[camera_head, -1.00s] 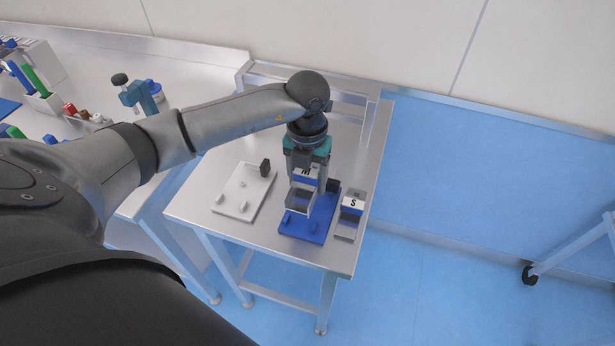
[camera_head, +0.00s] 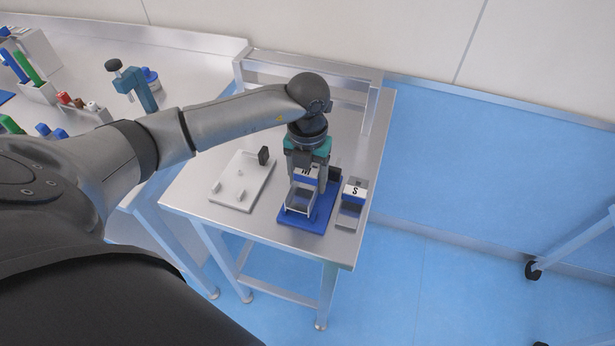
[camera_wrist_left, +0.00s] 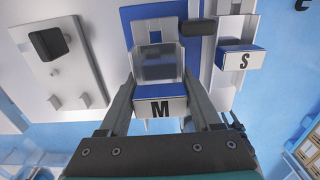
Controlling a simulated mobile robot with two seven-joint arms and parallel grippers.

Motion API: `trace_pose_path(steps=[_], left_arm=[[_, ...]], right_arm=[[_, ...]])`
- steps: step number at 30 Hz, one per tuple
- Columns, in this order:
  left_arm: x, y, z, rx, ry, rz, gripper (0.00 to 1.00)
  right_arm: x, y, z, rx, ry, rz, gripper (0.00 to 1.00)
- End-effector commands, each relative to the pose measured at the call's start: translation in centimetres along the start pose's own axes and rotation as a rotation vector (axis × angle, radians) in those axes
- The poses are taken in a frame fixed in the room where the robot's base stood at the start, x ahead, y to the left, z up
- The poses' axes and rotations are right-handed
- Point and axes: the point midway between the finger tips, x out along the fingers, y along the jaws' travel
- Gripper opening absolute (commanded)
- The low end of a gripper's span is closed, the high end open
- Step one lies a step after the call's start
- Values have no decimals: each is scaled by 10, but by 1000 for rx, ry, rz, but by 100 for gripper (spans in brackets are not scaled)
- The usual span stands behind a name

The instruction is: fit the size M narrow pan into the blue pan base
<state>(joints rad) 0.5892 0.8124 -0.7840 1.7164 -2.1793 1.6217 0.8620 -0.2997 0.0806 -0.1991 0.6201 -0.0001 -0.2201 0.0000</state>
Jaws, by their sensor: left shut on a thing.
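The size M narrow pan (camera_head: 299,199) is a small open metal pan with a blue and white label marked M. It also shows in the left wrist view (camera_wrist_left: 158,72), label towards the gripper. My left gripper (camera_head: 305,180) points down and is shut on the pan, one finger on each side. The blue pan base (camera_head: 318,218) is a flat blue plate with a dark block at its far right. It also shows in the left wrist view (camera_wrist_left: 192,48). The pan is over the base; I cannot tell whether it touches it. My right gripper is not in view.
A white base (camera_head: 238,190) with pegs and a dark block lies left of the blue one. A pan marked S (camera_head: 349,210) stands close on the right. A bench at the left holds a teal clamp (camera_head: 137,88) and coloured items. The metal table's (camera_head: 290,241) front edge is near.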

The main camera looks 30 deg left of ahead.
Motion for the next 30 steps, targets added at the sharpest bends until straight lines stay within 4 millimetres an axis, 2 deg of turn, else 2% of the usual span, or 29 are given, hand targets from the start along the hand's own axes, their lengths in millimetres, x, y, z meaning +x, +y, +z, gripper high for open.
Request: trace_pose_path(steps=[30], left_arm=[[5,0,0,0,-1,-1,0]], right_arm=[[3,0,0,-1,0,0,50]])
